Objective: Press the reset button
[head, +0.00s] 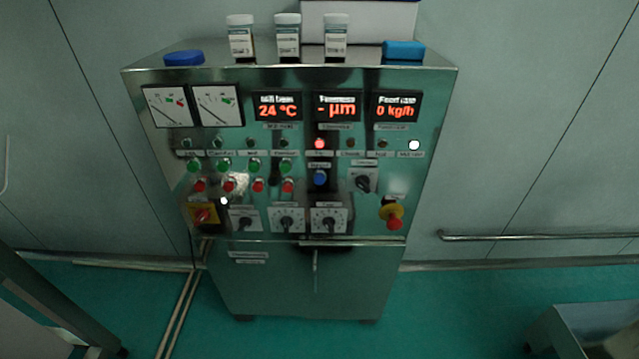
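The control cabinet (365,262) stands against the wall in the middle of the head view, with a sloped panel of buttons, knobs and displays. A blue push button (320,178) sits near the panel's centre, under a small label that is too blurred to read for certain. Just above it a red lamp (319,143) is lit. Neither of my grippers is in the head view, and nothing covers the blue button.
Rows of green (254,165) and red buttons (258,185) lie left of the blue button. A red mushroom knob (394,223) is at lower right, rotary knobs (329,221) below. Labelled jars (288,38) stand on the cabinet top. Floor (460,310) in front is clear.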

